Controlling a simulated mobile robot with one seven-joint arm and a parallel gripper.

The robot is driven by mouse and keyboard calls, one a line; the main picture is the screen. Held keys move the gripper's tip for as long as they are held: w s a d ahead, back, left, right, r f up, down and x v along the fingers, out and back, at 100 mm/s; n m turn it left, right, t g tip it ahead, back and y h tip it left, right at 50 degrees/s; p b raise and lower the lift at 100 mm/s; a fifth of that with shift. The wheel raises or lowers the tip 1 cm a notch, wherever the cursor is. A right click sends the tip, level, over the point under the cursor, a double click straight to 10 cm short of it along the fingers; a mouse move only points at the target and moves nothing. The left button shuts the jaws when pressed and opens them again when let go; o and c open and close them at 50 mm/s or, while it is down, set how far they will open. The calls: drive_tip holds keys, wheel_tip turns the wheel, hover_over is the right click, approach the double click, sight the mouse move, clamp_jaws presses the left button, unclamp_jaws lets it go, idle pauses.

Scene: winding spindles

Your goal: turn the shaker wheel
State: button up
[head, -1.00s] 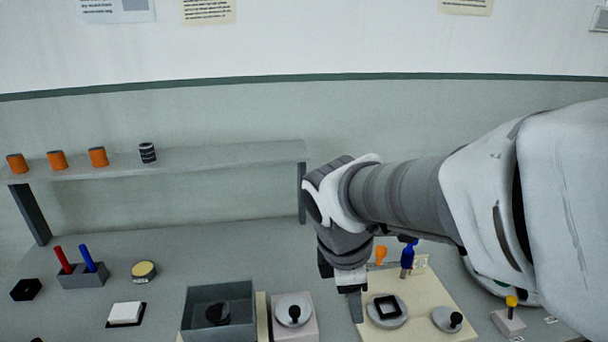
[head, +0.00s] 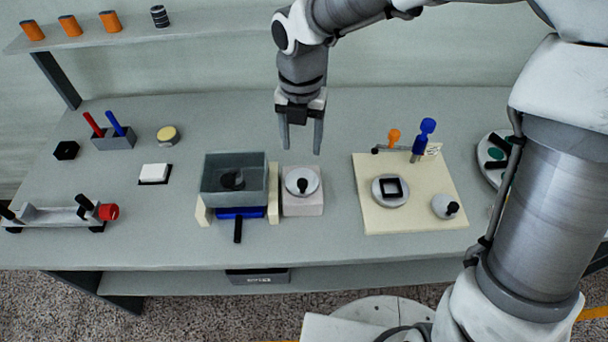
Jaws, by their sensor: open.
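The shaker wheel is most likely the pale round disc (head: 301,181) with a black upright knob (head: 302,186), on a light grey block (head: 303,205). It stands just right of an open grey box (head: 234,180), which has a dark round thing inside and a blue part with a black handle at its front. My gripper (head: 302,148) points down with its two fingers apart and empty. It appears above and behind the wheel, not touching it. The wheel and its knob are in plain view.
A cream board (head: 371,216) with a second disc, a small knobbed wheel (head: 445,206) and orange and blue upright pieces lies to the right. A pen holder (head: 114,138), a white pad (head: 154,172) and a red-ended roller device (head: 62,215) are left. Bare table lies in front.

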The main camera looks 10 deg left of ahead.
sight(302, 183)
wheel_tip(302, 183, down, 15)
drive_tip(key=shift+r+b, duration=0.2)
drive_tip(key=shift+b, duration=0.55)
clamp_jaws()
